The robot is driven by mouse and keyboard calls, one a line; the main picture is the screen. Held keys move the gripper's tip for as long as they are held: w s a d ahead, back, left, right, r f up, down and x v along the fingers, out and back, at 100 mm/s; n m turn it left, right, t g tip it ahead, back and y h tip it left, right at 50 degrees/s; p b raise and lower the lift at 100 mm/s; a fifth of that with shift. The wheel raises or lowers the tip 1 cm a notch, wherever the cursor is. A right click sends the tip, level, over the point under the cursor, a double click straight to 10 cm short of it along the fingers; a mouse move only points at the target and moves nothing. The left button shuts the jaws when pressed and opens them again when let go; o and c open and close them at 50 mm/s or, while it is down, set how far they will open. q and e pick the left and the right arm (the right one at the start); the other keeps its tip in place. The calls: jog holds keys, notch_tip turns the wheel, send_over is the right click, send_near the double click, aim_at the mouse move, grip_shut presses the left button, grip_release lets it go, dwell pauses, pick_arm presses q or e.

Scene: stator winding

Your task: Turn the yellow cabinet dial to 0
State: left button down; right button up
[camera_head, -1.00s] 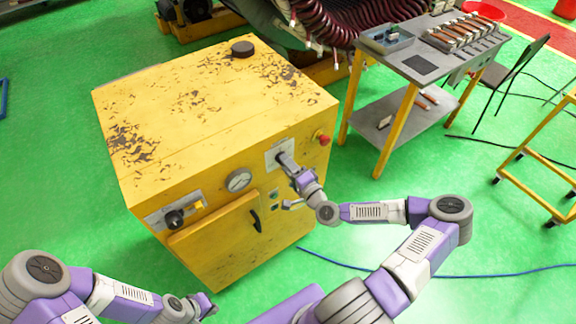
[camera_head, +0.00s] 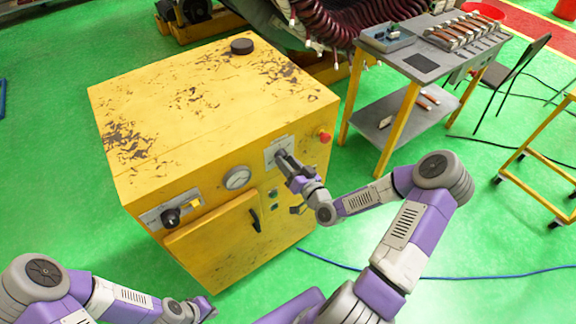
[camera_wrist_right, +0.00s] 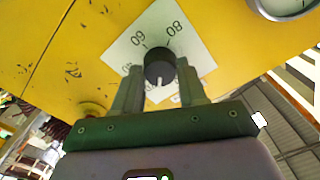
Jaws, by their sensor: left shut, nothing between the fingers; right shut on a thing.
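The yellow cabinet (camera_head: 200,110) stands in the middle of the head view. Its dial sits on a pale scale plate (camera_head: 271,158) on the front face, mostly hidden by my right gripper (camera_head: 283,158). In the right wrist view the dial is a black round knob (camera_wrist_right: 159,66) with a white mark pointing down in the picture. The numbers 60 and 80 show upside down above it; other markings are partly covered. My right gripper (camera_wrist_right: 159,88) is shut on the knob, one finger on each side. My left gripper (camera_head: 208,308) is shut and empty, low in front of the cabinet.
The cabinet front also carries a round gauge (camera_head: 237,178), a black knob (camera_head: 171,217), a red button (camera_head: 325,137) and a door with a dark handle (camera_head: 255,220). A grey table (camera_head: 400,45) with parts stands behind on the right. A blue cable (camera_head: 420,278) lies on the green floor.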

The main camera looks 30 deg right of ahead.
jog(key=n+b, duration=0.7)
jog(key=n, duration=0.1)
jog(key=shift+n+b, duration=0.3)
jog(key=shift+b, duration=0.1)
jog(key=shift+d, duration=0.1)
jog(key=o, duration=1.1)
jog(key=shift+c, duration=0.2)
jog(key=s+p, duration=0.7)
jog(key=p, duration=0.2)
jog(key=shift+s+d, duration=0.25)
jog(key=shift+d, duration=0.05)
